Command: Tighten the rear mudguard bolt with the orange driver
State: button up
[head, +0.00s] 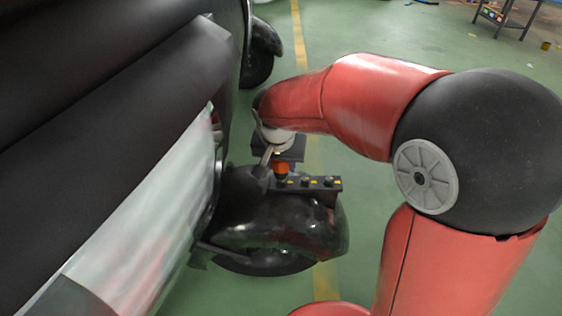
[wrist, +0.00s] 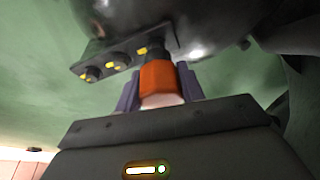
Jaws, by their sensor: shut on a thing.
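The orange driver (head: 282,168) stands roughly upright at the left end of a dark bar (head: 322,187) on the black rear mudguard (head: 285,222). My gripper (head: 275,160) is above that end, partly hidden by my arm. In the wrist view, my gripper (wrist: 160,90) is shut on the orange driver (wrist: 158,78), with a grey-purple finger on each side. The driver's far end meets or lies just in front of the bar (wrist: 118,62). Its tip is hidden, so I cannot tell if it touches a bolt. Several dark bolt heads with yellow marks (wrist: 117,62) line the bar.
The mudguard curves over a black wheel (head: 262,265). The rickshaw's dark body and pale side panel (head: 150,215) fill the left. Green floor (head: 365,215) with a yellow line is open to the right. A small metal table (head: 505,18) stands far at the back right.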

jog(key=shift+f+b, duration=1)
jog(key=shift+f, duration=0.2)
jog(key=shift+m, duration=0.3)
jog(key=shift+b, duration=0.3)
